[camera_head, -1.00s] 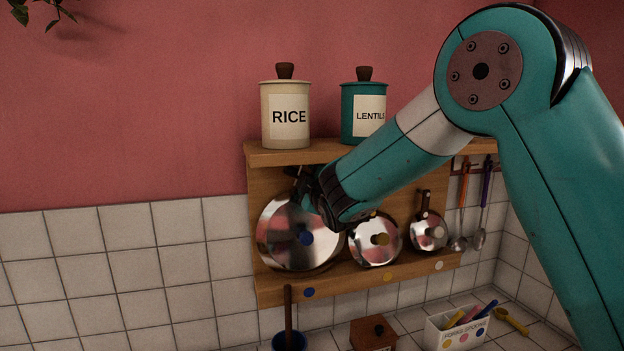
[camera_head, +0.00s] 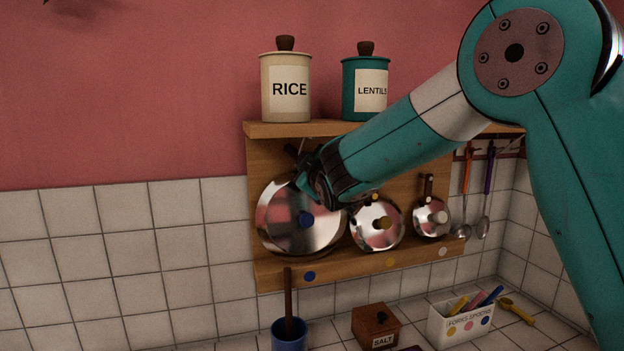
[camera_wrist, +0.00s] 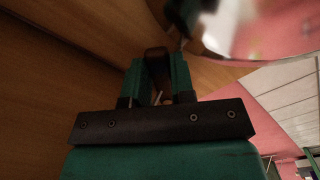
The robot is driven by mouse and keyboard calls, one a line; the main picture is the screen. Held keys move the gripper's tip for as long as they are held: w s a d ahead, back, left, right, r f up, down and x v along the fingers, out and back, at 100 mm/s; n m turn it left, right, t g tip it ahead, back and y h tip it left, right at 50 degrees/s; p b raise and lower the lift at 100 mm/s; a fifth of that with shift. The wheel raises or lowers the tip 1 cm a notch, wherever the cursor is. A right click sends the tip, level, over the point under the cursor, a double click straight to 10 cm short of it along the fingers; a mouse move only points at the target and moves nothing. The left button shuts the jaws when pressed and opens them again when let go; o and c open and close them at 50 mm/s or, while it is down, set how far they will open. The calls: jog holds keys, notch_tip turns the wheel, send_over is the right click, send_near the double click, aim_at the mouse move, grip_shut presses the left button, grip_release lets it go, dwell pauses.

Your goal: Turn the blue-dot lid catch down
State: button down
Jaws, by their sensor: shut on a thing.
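My gripper (camera_head: 304,166) is at the lid's upper edge. In the wrist view my gripper (camera_wrist: 157,72) has its teal fingers shut on a dark brown wooden piece, the catch (camera_wrist: 157,54). My wrist hides most of the catch in the head view, so I cannot tell its exact angle. Part of the lid shows blurred at the wrist view's top right (camera_wrist: 255,30).
RICE (camera_head: 286,88) and LENTILS (camera_head: 366,88) canisters stand on the shelf above. A blue pot (camera_head: 289,336), salt box (camera_head: 376,326) and spoon box (camera_head: 461,324) stand below.

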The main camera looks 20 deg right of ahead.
jog(key=f+m+b, duration=0.1)
jog(key=b, duration=0.1)
jog(key=a+f+m+b, duration=0.1)
jog(key=b, duration=0.2)
jog(key=shift+m, duration=0.4)
jog(key=m+b, duration=0.1)
jog(key=b, duration=0.1)
jog(key=a+m+b, duration=0.1)
jog(key=b, duration=0.1)
jog(key=shift+f+m, duration=0.2)
jog(key=shift+m, duration=0.2)
jog(key=a+m+b, duration=0.1)
jog(key=m+b, duration=0.1)
jog(key=b, duration=0.1)
jog(key=shift+a+m+b, duration=0.2)
jog(key=shift+m+b, duration=0.15)
jog(key=shift+m, duration=0.05)
jog(key=shift+a+r+m+b, duration=0.15)
jog(key=shift+a+m+b, duration=0.25)
jog(key=shift+m+b, duration=0.5)
jog(key=c, duration=1)
grip_release()
jog(key=shift+o, duration=0.2)
jog(key=shift+s, duration=0.1)
